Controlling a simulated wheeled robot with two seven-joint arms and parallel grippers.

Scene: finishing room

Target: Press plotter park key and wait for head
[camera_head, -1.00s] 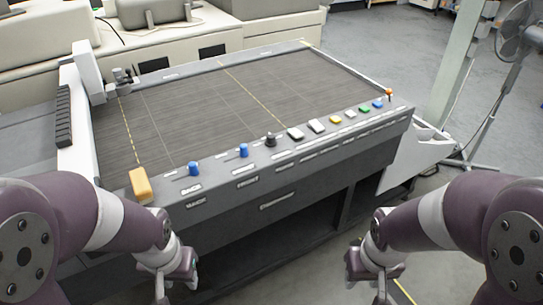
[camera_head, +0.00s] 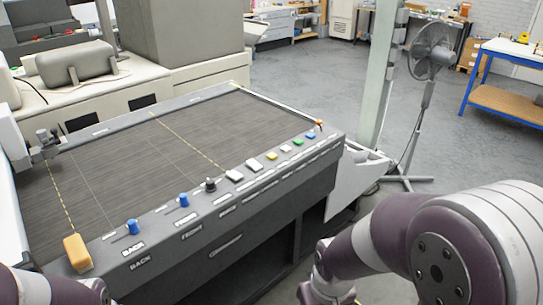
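The plotter's dark flat bed (camera_head: 140,155) fills the left and middle of the view. Its sloping front panel (camera_head: 215,225) carries two blue knobs, the nearer one (camera_head: 132,227) by a "BACK" label, and a black knob (camera_head: 210,185). I cannot read which is the park key. A grey head-like unit (camera_head: 46,143) is at the bed's left end.
A yellow-orange block (camera_head: 77,252) sits at the panel's left end, and an orange-topped knob (camera_head: 319,123) at its right corner. A standing fan (camera_head: 432,55) and a pale post (camera_head: 379,75) stand right of the plotter. Open grey floor lies beyond.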

